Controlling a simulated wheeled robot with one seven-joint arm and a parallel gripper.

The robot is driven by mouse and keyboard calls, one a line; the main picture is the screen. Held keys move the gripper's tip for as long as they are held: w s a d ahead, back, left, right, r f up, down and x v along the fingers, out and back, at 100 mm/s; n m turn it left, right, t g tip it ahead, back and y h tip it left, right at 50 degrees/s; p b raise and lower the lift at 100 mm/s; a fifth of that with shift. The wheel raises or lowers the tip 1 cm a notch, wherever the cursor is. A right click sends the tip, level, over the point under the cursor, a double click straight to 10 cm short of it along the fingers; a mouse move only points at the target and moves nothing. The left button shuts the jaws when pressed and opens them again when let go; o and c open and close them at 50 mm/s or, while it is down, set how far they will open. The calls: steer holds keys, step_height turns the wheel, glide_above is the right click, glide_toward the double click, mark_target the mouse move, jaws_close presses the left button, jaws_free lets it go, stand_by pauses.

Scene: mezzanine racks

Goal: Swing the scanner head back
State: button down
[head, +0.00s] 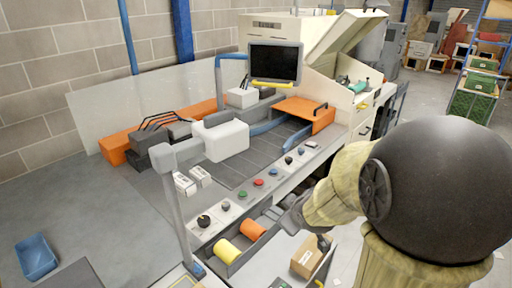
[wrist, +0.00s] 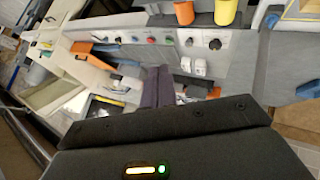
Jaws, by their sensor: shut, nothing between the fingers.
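The scanner head looks to be the white box (head: 221,138) in the head view. It hangs over the dark bed on a grey arm from an upright grey post (head: 180,215). My gripper (head: 290,218) is at the bench's front edge, to the right of and nearer than the scanner head, apart from it. In the wrist view its two dark fingers (wrist: 158,88) lie together with nothing between them. The scanner head is not clearly made out in the wrist view; the fingers cover part of the bench.
Buttons and knobs (head: 258,183) line the front panel. A yellow roll (head: 226,251) and an orange roll (head: 252,229) lie in a tray below. A monitor (head: 275,62) and an orange flap (head: 304,110) stand behind. A cardboard box (head: 305,258) is near my arm.

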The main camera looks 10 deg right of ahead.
mark_target(249, 140)
steer(key=w+r+n+t+y+b, duration=0.1)
steer(key=w+r+n+t+y, duration=0.1)
steer(key=n, duration=0.6)
steer(key=w+r+n+t+y+b, duration=0.1)
steer(key=w+r+n+t+y, duration=0.1)
steer(key=r+n+t+y, duration=0.2)
steer(key=shift+w+d+r+n+t+y, duration=0.25)
steer(key=shift+r+n+t+y, duration=0.15)
steer(key=shift+r+n+y, duration=1.8)
steer(key=shift+r+n+h, duration=0.3)
steer(key=shift+r+h, duration=0.2)
steer(key=shift+r, duration=0.05)
steer(key=p+x, duration=0.7)
steer(key=x, duration=0.6)
steer(key=shift+w, duration=0.3)
steer(key=shift+w+a+f, duration=0.1)
steer(key=shift+w+a, duration=0.05)
steer(key=shift+w, duration=0.15)
